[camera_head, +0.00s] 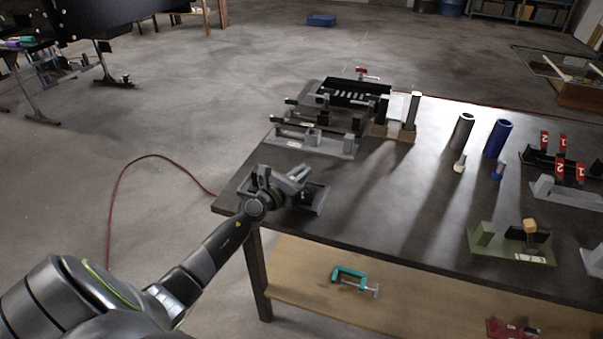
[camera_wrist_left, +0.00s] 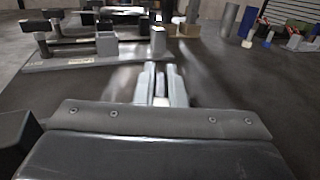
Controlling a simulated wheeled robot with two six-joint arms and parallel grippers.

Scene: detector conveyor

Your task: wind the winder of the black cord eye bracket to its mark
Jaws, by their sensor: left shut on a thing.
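A dark fixture (camera_head: 315,205), which looks like the black cord eye bracket, sits at the near left corner of the table, partly hidden by my left arm. My left gripper (camera_head: 299,173) is over this fixture, with its fingers close together. In the left wrist view the gripper (camera_wrist_left: 160,82) is shut on a small pale part between the fingertips, which seems to be the winder. The fingers hide most of that part, and I cannot make out its mark. My right gripper is in neither view.
Behind the gripper stand grey-based fixtures (camera_head: 318,146) and a black tray fixture (camera_head: 352,92). A dark cylinder (camera_head: 462,130), a blue cylinder (camera_head: 497,138) and a green-based fixture (camera_head: 510,246) are to the right. The table's middle (camera_head: 400,205) is clear.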

